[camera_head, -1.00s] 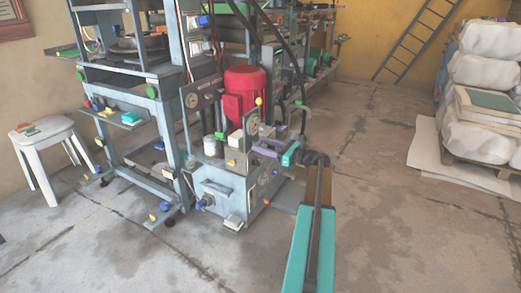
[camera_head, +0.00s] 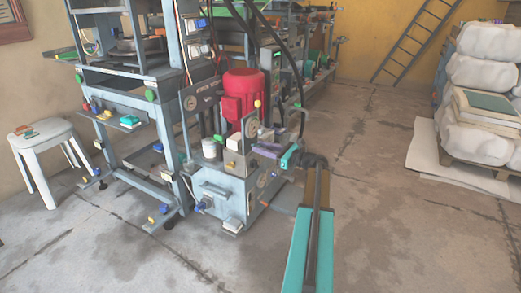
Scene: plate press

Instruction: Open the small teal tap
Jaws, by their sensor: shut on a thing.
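My arm reaches in from the bottom right. My gripper (camera_head: 266,149), with purple fingers, is at the upper right side of the grey power unit (camera_head: 222,190), below the red motor. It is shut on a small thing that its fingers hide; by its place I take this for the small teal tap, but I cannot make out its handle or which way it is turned.
The red motor (camera_head: 243,92) stands on the unit, with dark hoses (camera_head: 284,50) rising above my gripper. A grey press frame (camera_head: 165,120) stands to the left, and a white stool (camera_head: 47,150) beyond it. Wrapped bales (camera_head: 487,95) are at the right. The floor between is clear.

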